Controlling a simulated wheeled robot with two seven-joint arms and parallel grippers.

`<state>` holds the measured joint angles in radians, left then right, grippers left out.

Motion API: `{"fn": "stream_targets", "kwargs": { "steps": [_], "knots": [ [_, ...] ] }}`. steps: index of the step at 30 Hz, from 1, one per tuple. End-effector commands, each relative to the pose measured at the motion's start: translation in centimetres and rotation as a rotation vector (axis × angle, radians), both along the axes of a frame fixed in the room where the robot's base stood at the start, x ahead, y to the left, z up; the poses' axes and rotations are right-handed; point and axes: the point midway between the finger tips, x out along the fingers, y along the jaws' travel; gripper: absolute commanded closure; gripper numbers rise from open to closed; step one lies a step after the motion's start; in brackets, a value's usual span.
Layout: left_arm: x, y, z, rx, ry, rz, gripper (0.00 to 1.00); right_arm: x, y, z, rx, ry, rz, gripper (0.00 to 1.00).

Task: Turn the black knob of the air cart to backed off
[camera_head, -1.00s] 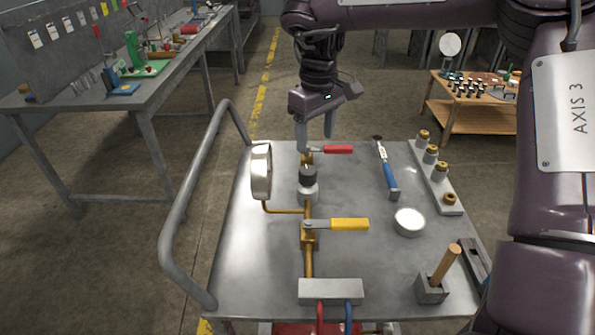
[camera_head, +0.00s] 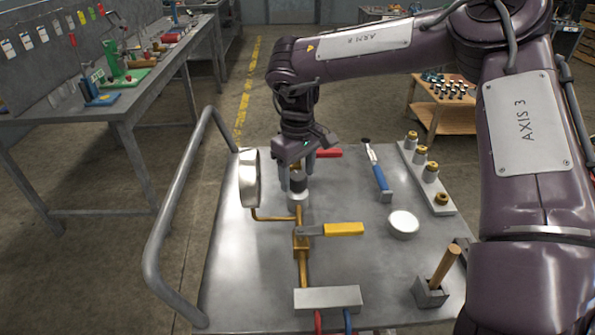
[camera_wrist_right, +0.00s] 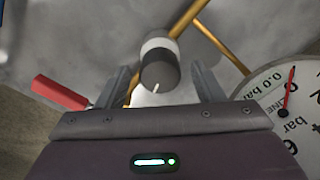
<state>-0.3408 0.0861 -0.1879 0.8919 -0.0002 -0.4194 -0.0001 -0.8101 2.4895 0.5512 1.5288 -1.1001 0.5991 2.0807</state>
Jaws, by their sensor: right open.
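The black knob (camera_head: 298,182) sits on a pale round collar on the brass pipe of the air cart (camera_head: 230,290). In the right wrist view the knob (camera_wrist_right: 160,72) shows a white mark on its face. My left gripper is not in view.
A red lever (camera_head: 328,153) lies behind the knob and a yellow lever (camera_head: 343,229) in front. A blue-handled tool (camera_head: 379,175), a white round lid (camera_head: 403,223) and a rack of brass fittings (camera_head: 431,180) are to the right. A workbench (camera_head: 150,90) stands at left.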

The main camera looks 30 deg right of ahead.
Motion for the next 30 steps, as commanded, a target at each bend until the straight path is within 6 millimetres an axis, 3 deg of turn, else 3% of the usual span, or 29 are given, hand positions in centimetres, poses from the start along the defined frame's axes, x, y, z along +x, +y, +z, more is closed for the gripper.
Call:
{"fn": "stream_targets", "kwargs": {
  "steps": [4,14,23,30],
  "knots": [
    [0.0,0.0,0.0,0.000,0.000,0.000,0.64,0.0,0.0,0.0,0.000,0.000,0.000,0.41],
    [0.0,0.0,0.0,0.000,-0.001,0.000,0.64,0.0,0.0,0.0,0.000,0.000,0.000,0.83],
    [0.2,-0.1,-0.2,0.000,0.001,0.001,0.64,0.0,0.0,0.0,0.000,0.000,0.038,0.83],
    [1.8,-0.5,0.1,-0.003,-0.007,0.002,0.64,0.0,0.0,-0.1,-0.002,-0.001,0.177,0.83]
  ]
}}
